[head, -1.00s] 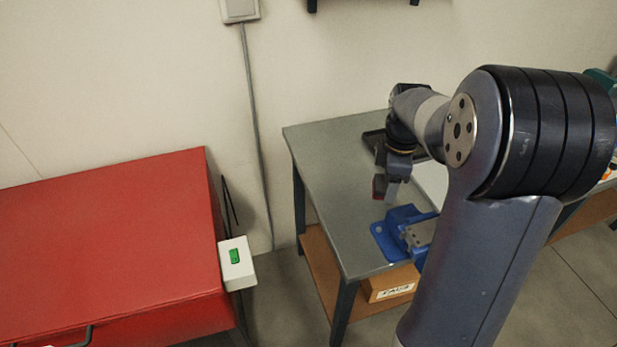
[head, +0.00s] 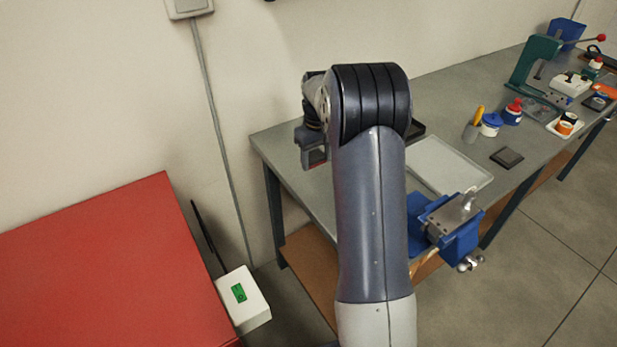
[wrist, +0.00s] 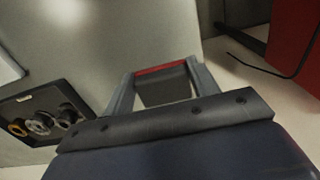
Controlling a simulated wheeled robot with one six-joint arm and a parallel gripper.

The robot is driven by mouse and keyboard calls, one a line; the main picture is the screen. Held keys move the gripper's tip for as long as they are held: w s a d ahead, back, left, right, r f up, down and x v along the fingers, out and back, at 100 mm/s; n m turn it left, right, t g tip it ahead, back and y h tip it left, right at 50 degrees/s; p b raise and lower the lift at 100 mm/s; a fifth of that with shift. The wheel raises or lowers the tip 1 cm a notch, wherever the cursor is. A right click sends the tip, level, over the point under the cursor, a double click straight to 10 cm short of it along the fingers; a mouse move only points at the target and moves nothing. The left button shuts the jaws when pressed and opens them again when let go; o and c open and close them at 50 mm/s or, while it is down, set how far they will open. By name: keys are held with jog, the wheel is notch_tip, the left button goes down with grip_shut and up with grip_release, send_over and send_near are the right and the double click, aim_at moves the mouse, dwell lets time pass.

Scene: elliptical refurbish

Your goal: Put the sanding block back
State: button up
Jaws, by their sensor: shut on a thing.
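My gripper (head: 314,160) is shut on the sanding block, a dark block with a red face (wrist: 164,84). In the wrist view the block sits between the two grey fingers (wrist: 162,92). In the head view only a small dark and red part of it (head: 317,156) shows below the wrist. The gripper holds it over the left end of the grey workbench (head: 290,150). A black tray shows in the wrist view (wrist: 40,112) with several round items in it. In the head view my arm hides most of this tray (head: 417,129).
A blue vise (head: 455,225) stands at the bench's front edge. A pale flat tray (head: 450,165) lies behind it, with a small dark pad (head: 507,158) to its right. A red cabinet (head: 100,260) with a white switch box (head: 243,298) is at left.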

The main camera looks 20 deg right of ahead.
aim_at(316, 184)
jog(key=shift+f+p, duration=0.45)
jog(key=shift+f, duration=3.05)
jog(key=shift+f, duration=0.25)
jog(key=o, duration=1)
jog(key=shift+r, duration=0.1)
jog(key=shift+c, duration=0.2)
notch_tip(316, 184, up, 12)
jog(key=shift+r+b, duration=0.2)
jog(key=shift+b, duration=0.4)
